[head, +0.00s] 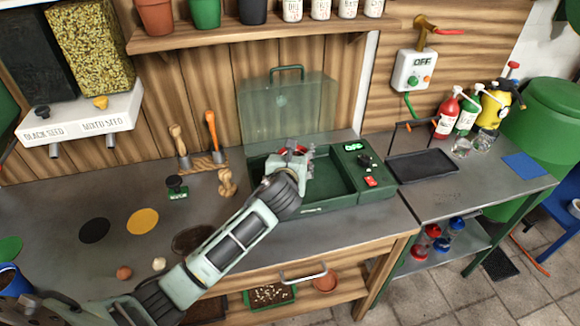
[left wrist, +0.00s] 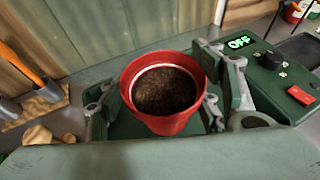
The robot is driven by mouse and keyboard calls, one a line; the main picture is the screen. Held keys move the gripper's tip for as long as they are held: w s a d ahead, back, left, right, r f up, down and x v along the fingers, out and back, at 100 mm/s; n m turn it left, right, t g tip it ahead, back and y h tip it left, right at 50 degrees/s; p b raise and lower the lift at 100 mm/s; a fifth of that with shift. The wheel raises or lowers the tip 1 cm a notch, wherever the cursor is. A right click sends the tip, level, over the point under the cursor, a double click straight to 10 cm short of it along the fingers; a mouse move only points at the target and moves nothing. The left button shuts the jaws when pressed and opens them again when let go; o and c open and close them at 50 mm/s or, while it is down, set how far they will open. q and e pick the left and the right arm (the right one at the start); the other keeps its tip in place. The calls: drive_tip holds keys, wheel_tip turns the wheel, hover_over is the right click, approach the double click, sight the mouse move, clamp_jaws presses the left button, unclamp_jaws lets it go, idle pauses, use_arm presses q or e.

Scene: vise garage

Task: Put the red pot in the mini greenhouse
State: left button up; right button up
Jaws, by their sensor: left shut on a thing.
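The red pot (left wrist: 163,122) is full of dark soil and upright between the fingers of my left gripper (left wrist: 158,98), which is shut on it. In the head view the pot (head: 294,150) shows only in part behind the gripper, over the tray of the mini greenhouse (head: 335,181). The greenhouse has a dark green base, and its clear lid (head: 288,105) stands open at the back. Its panel reads OFF in green. I cannot tell whether the pot touches the tray floor. My right gripper is not in view.
A shelf (head: 270,33) with pots and jars runs above. Hand tools (head: 210,140), a green stamp (head: 176,187) and coloured discs lie left of the greenhouse. A black tray (head: 422,166) and spray bottles (head: 447,118) stand to its right.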

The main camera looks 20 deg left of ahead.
use_arm(q)
drive_tip(key=shift+w+a+f, duration=0.3)
drive_tip(key=shift+a+f, duration=0.2)
drive_tip(key=shift+a, duration=0.15)
drive_tip(key=shift+f, duration=1.95)
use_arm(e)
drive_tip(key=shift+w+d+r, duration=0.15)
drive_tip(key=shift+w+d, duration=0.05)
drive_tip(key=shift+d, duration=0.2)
use_arm(q)
drive_tip(key=shift+f, duration=0.1)
drive_tip(key=o, duration=1.3)
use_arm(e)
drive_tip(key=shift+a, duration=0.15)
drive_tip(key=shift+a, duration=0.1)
use_arm(q)
drive_tip(key=shift+s, duration=0.2)
drive_tip(key=shift+v, duration=5.9)
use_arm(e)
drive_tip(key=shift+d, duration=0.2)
